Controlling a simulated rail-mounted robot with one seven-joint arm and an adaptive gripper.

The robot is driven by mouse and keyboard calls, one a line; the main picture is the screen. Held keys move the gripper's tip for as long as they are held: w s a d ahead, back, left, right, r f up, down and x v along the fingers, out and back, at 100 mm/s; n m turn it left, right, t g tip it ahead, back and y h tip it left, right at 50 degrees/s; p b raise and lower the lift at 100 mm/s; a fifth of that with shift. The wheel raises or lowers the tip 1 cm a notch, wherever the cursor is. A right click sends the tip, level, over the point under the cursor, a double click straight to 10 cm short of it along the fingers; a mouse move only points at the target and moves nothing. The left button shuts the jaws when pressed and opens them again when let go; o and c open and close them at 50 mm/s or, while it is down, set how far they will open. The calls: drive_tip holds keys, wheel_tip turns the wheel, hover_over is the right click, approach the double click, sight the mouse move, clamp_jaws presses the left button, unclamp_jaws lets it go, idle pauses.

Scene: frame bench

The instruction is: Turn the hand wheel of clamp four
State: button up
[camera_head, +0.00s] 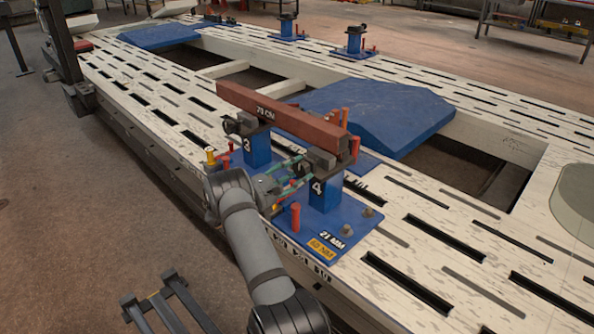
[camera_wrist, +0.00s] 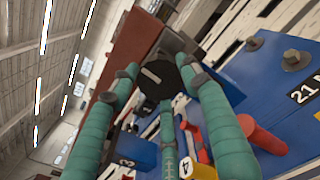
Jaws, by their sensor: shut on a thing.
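Clamp four (camera_head: 325,196) is a blue post marked 4 on a blue base plate, with a dark clamp head on top. A brown-red bar (camera_head: 280,116) marked 73 CM lies across clamp three (camera_head: 256,148) and clamp four. My gripper (camera_head: 297,172) reaches clamp four's head from the near left side. In the wrist view my gripper (camera_wrist: 160,82) has its teal fingers closed around the dark round hand wheel (camera_wrist: 157,79), which has a pale mark on its face. In the head view the fingers and clamp head largely hide this wheel.
Red-orange pegs (camera_head: 295,217) stand near the clamps, one close to my gripper. Bolts (camera_head: 347,230) and a 21 MM label are on the base plate. The slotted pale bench (camera_head: 425,235) is clear to the right.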

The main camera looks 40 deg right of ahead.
drive_tip(key=shift+a+f+n, duration=0.1)
drive_tip(key=shift+f+n, duration=0.05)
drive_tip(key=shift+n, duration=0.55)
drive_tip(key=o, duration=1.1)
drive_tip(key=shift+o, duration=0.2)
drive_tip(key=s+a, duration=0.1)
drive_tip(key=a, duration=1)
drive_tip(key=shift+s+a, duration=0.2)
drive_tip(key=shift+a, duration=0.2)
